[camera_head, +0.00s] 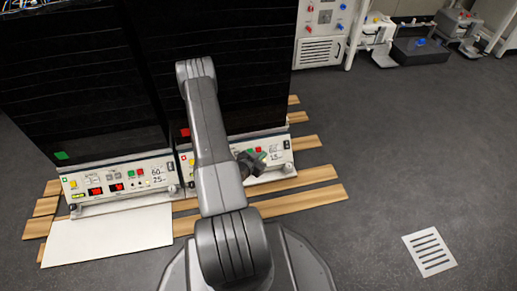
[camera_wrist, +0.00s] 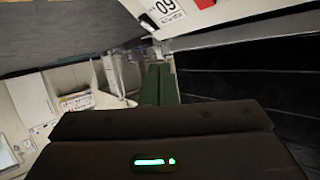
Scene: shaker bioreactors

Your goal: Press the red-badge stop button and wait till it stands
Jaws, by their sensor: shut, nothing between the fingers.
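Two black shaker cabinets stand side by side in the head view. The right one (camera_head: 235,70) carries a red badge (camera_head: 185,132), the left one a green badge (camera_head: 61,155). The red-badge unit's white control panel (camera_head: 279,146) is partly covered by my arm, and I cannot make out its stop button. My gripper (camera_head: 258,160) is at the right part of this panel; I cannot tell if it touches. In the wrist view its dark green fingers (camera_wrist: 158,85) are shut and empty, with a white panel bearing printed digits (camera_wrist: 165,12) at the top.
The green-badge unit's panel (camera_head: 120,180) has several buttons and red displays. Wooden slats (camera_head: 310,198) and a white board (camera_head: 105,237) lie in front on the floor.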

